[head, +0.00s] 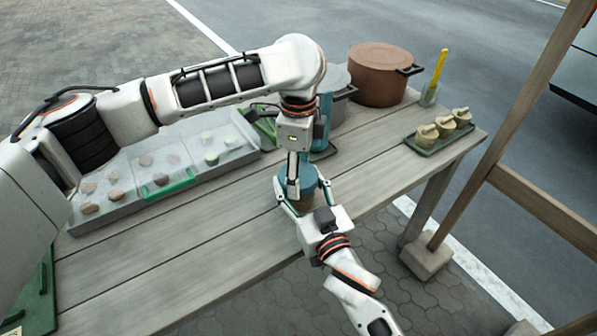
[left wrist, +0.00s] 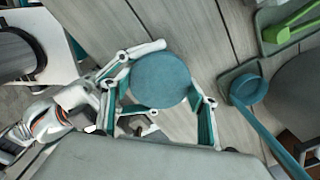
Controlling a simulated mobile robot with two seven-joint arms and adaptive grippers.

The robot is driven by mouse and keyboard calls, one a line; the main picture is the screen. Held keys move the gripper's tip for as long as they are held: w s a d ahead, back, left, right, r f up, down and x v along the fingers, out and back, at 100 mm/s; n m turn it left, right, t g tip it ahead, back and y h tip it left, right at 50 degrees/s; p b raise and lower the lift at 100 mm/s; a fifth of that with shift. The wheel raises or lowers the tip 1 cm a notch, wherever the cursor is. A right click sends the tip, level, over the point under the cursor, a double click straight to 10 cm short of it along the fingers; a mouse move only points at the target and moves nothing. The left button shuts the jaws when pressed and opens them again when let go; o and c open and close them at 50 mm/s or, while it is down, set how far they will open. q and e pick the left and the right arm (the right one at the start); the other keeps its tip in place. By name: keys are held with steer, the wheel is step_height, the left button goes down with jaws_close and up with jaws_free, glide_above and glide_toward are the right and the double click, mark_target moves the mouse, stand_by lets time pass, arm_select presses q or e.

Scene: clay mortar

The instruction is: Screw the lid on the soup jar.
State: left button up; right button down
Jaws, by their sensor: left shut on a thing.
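The teal round lid (head: 309,179) sits at the top of the brownish soup jar (head: 303,206), near the table's front edge. In the left wrist view the lid (left wrist: 161,80) is a flat disc seen from above, covering the jar. My left gripper (head: 297,180) points down from above and is shut on the lid, one finger on each side. My right gripper (head: 304,197) comes from the front, its fingers shut around the jar body below the lid. I cannot tell how far the lid is threaded.
Behind are a grey pot (head: 338,88), a brown lidded pot (head: 380,76) and a teal ladle (left wrist: 247,88) on a rest. A clear-covered food case (head: 225,150) stands left. A green tray (head: 424,147) with several small pots is right. The front planks are clear.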

arm_select(q)
steer(key=shift+a, duration=0.1)
steer(key=o, duration=1.2)
steer(key=shift+r, duration=2.3)
steer(key=shift+r+n, duration=1.75)
steer(key=shift+n, duration=0.65)
steer(key=shift+f, duration=0.1)
